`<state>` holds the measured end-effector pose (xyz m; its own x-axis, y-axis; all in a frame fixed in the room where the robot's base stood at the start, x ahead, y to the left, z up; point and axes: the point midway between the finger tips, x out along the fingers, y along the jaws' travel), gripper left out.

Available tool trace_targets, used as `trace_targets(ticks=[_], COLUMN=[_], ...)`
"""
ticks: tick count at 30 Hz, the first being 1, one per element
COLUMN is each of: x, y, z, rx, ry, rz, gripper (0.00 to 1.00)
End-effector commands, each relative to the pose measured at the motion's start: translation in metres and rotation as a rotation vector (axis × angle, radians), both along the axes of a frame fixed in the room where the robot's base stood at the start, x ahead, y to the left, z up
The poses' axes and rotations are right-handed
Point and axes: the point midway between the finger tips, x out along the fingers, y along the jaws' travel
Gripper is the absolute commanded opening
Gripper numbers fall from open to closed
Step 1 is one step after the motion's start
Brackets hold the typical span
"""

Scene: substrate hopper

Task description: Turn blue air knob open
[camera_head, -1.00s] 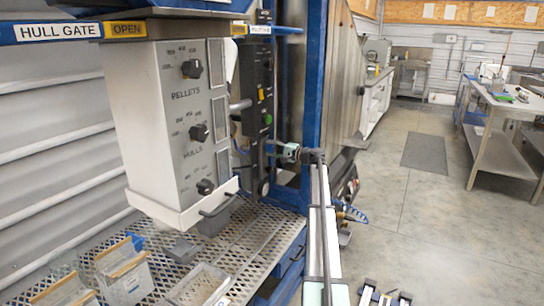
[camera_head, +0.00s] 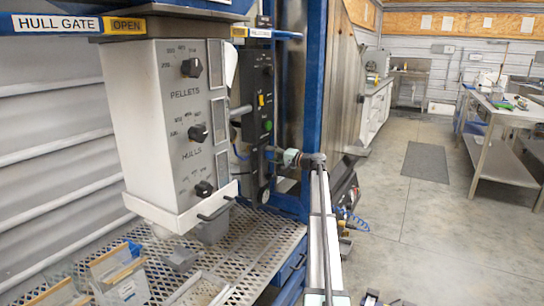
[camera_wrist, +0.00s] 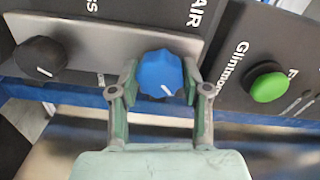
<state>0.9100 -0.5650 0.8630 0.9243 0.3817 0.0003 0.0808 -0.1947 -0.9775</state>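The blue air knob (camera_wrist: 160,73) is in the middle of the wrist view, on a grey plate next to the lettering AIR. Its white pointer line slants toward the lower right of that view. My gripper (camera_wrist: 161,82) has one finger on each side of the knob, and the fingertips appear to touch its edges. In the head view my gripper (camera_head: 290,158) is at the right side of the black control panel (camera_head: 258,97). The blue knob cannot be made out there, and the gripper's grip is too small to judge.
A black knob (camera_wrist: 40,57) is left of the blue one in the wrist view, and a green button (camera_wrist: 268,87) is to its right. A grey control box (camera_head: 175,120) stands left of the panel above a perforated metal shelf (camera_head: 245,262). Open floor (camera_head: 430,220) lies to the right.

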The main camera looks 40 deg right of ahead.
Motion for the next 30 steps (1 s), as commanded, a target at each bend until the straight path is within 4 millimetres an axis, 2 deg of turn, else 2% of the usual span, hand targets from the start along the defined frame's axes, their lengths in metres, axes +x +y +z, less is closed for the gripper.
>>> trace_targets(ticks=[1, 2, 14, 20, 30], x=[0.001, 0.001, -0.004, -0.027, -0.085], y=[0.000, 0.000, -0.001, -0.010, -0.034], z=[0.001, 0.001, 0.000, 0.000, 0.000], rx=[-0.001, -0.001, 0.001, 0.001, 0.000], ry=[-0.001, -0.001, 0.000, 0.000, 0.000], rz=[0.000, 0.000, -0.001, -0.002, 0.000], gripper=[0.64, 0.72, 0.72, 0.72, 0.72])
